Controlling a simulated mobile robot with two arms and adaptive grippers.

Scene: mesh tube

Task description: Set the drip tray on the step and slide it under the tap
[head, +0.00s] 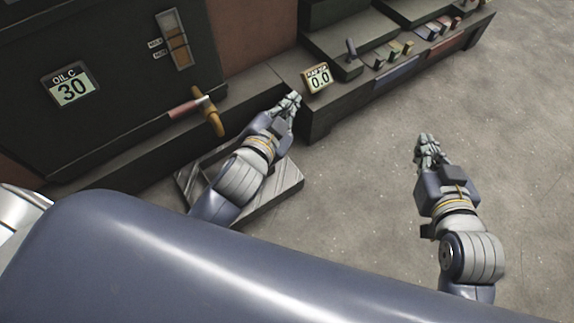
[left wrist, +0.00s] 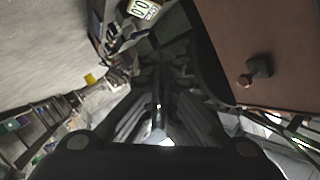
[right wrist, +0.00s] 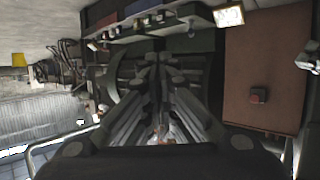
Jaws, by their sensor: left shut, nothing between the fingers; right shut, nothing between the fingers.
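The drip tray (head: 286,184) is a shallow grey metal tray, low beside the front of the dark step (head: 130,158). My left forearm hides its middle, and I cannot tell whether its back edge touches the step. The tap (head: 211,116), with an orange handle and a reddish pipe, sticks out of the dark machine above the step, up and left of the tray. My left gripper (head: 290,101) is shut and empty beyond the tray, near the small 0.0 display. Its fingers also show in the left wrist view (left wrist: 160,88). My right gripper (head: 428,148) is shut and empty over open floor.
The 0.0 display (head: 317,79) stands at the corner of a dark stepped bench (head: 330,112), close to my left gripper. A lever (head: 351,50) and several small coloured items sit on the bench. The OIL C panel (head: 72,87) reads 30. The floor (head: 370,190) around my right arm is clear.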

